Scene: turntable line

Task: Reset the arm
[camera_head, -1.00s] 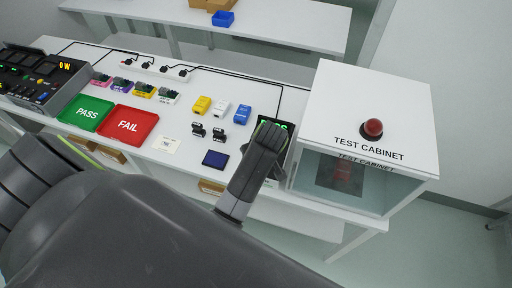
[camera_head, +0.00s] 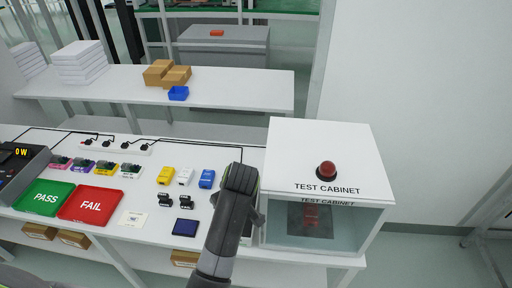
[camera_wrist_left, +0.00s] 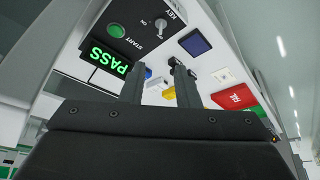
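My left arm (camera_head: 222,235) rises from the bottom middle of the head view, in front of the worktable just left of the test cabinet. Its fingertips are not clear there. In the left wrist view my left gripper (camera_wrist_left: 159,80) shows two fingers apart with nothing held between them. Beyond the fingers is a control panel with a green START button (camera_wrist_left: 117,31), a KEY switch (camera_wrist_left: 160,24) and a lit green PASS display (camera_wrist_left: 108,61). In the head view the arm hides most of this panel. My right gripper is not in view.
The white test cabinet (camera_head: 345,160) with a red dome (camera_head: 326,171) stands close right of the arm. Left are a blue square (camera_head: 185,228), small yellow, white and blue items, a red FAIL tray (camera_head: 91,204) and a green PASS tray (camera_head: 44,197). A rear table (camera_head: 235,90) holds boxes.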

